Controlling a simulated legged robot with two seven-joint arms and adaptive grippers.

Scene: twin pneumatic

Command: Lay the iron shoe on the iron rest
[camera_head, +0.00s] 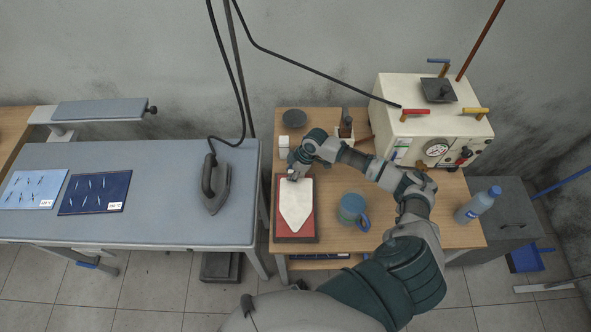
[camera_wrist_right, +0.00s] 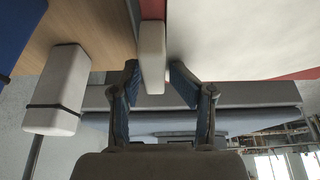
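The iron shoe (camera_head: 295,203) is a white, iron-shaped plate with its tip toward me. It lies on or just over the red pad of the iron rest (camera_head: 283,229), left on the wooden table. My right gripper (camera_head: 293,176) is at the shoe's far, wide end. In the right wrist view, the fingertips (camera_wrist_right: 153,72) stand on either side of a narrow white block (camera_wrist_right: 152,57) at the shoe (camera_wrist_right: 235,35). I cannot tell whether they press on it. My left gripper is out of view.
A blue mug (camera_head: 352,209) stands right of the rest, under my right arm. A steam generator (camera_head: 420,120) is at the back right. A bottle (camera_head: 478,204) stands at the right. The iron (camera_head: 215,185) is on the grey ironing table (camera_head: 150,225).

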